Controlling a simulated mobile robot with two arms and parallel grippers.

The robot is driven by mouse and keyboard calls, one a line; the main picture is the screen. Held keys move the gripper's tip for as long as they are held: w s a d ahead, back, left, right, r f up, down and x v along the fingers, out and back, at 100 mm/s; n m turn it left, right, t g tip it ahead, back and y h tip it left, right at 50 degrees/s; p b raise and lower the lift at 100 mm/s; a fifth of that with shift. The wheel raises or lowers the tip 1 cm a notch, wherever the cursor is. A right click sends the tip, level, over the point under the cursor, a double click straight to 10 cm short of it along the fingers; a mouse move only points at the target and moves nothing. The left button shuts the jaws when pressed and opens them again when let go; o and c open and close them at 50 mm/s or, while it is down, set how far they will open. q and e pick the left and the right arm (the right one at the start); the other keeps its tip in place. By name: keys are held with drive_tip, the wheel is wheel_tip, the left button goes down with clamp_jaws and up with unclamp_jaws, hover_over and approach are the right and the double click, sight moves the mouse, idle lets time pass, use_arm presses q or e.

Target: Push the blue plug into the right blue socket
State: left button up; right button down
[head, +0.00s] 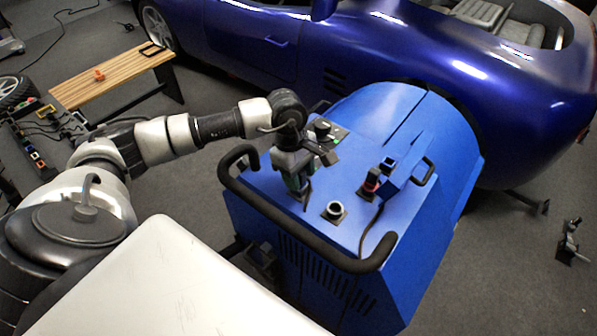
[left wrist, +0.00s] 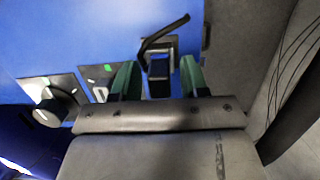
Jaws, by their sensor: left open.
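My left gripper (head: 297,185) is over the near left part of the blue machine's top, its fingers pointing down. My right gripper is not in view.
The blue machine (head: 350,160) has black handle bars at its edges. A red connector (head: 371,181) with a cable and a round grey socket (head: 334,211) stand on its top. A knob (left wrist: 52,107) is beside the gripper. A blue car (head: 300,45) stands behind.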

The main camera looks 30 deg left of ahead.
use_arm(q)
clamp_jaws()
drive_tip(key=shift+r, duration=0.1)
drive_tip(key=shift+r+p, duration=1)
drive_tip(key=shift+r, duration=1.05)
